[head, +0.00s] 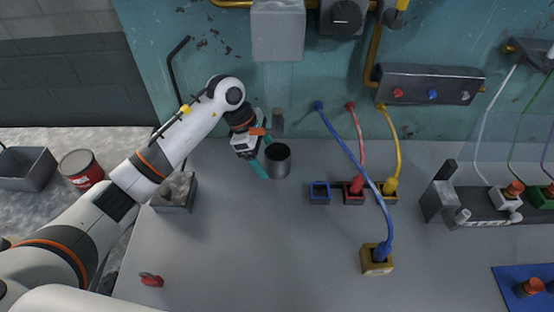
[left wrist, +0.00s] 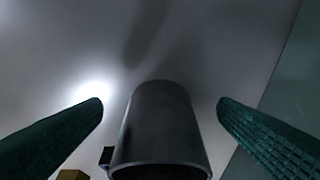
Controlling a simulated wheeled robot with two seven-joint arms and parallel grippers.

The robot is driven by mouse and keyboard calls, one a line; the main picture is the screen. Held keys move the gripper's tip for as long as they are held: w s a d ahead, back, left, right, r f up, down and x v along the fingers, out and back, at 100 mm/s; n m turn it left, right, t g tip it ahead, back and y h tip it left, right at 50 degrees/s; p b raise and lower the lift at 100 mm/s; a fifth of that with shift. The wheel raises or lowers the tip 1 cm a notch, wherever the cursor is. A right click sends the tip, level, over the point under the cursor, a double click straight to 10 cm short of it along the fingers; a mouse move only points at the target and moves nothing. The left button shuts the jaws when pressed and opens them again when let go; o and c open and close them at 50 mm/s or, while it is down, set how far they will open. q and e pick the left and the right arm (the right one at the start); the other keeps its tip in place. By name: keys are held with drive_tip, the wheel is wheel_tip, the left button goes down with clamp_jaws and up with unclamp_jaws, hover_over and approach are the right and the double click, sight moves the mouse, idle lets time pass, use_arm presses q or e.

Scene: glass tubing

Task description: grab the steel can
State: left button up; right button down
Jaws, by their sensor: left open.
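The steel can (head: 278,164) is a dark grey, open-topped cylinder. It stands on the grey table near the back wall in the head view. In the left wrist view the can (left wrist: 161,125) fills the lower middle, between the two green-teal fingers. My left gripper (head: 262,152) is open beside the can, with one teal finger at its left side and another behind it. In the left wrist view a gap shows between the can and each finger of the gripper (left wrist: 160,112). My right gripper is not in view.
Blue, red and yellow cables run near blue, red and yellow sockets (head: 320,192) right of the can. A grey block (head: 177,192) stands left, a red clip (head: 151,280) at the front left. The front middle of the table is clear.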

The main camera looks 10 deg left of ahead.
sight(276, 158)
use_arm(q)
drive_tip(key=d, duration=0.1)
drive_tip(key=d+p, duration=0.1)
drive_tip(key=d, duration=0.1)
drive_tip(key=shift+d+f, duration=0.1)
drive_tip(key=shift+f, duration=0.25)
drive_tip(key=shift+w+f, duration=0.1)
drive_tip(key=shift+f, duration=0.05)
drive_tip(key=c, duration=1.1)
drive_tip(key=shift+c, duration=0.2)
